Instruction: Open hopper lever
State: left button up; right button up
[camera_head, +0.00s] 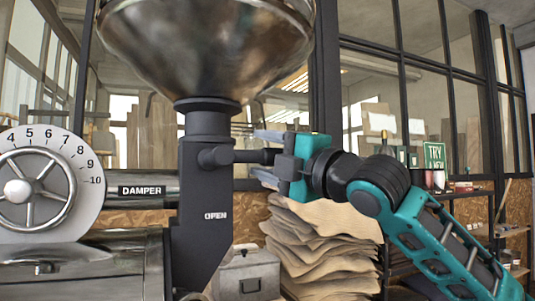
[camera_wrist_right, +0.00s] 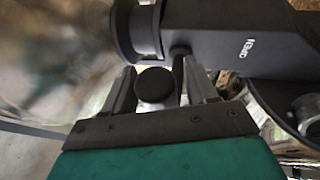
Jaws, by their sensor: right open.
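The hopper (camera_head: 210,35) is a large metal funnel at the top of the head view, on a dark neck marked OPEN (camera_head: 205,200). The hopper lever (camera_head: 243,156) is a dark rod with a round knob, sticking out to the right from the neck. My right gripper (camera_head: 268,156) is at the knob end, one finger above and one below the lever. In the right wrist view the lever's dark round knob (camera_wrist_right: 155,85) lies between the open fingers of the right gripper (camera_wrist_right: 158,88). Whether the fingers touch it I cannot tell. My left gripper is not in view.
A damper dial with a handwheel (camera_head: 18,190) stands at the left. Stacked sacks (camera_head: 325,245) and a grey metal box (camera_head: 246,275) are below the gripper. Glazed partitions stand behind. Shelves (camera_head: 470,200) are at the right.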

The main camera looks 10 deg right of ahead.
grip_shut()
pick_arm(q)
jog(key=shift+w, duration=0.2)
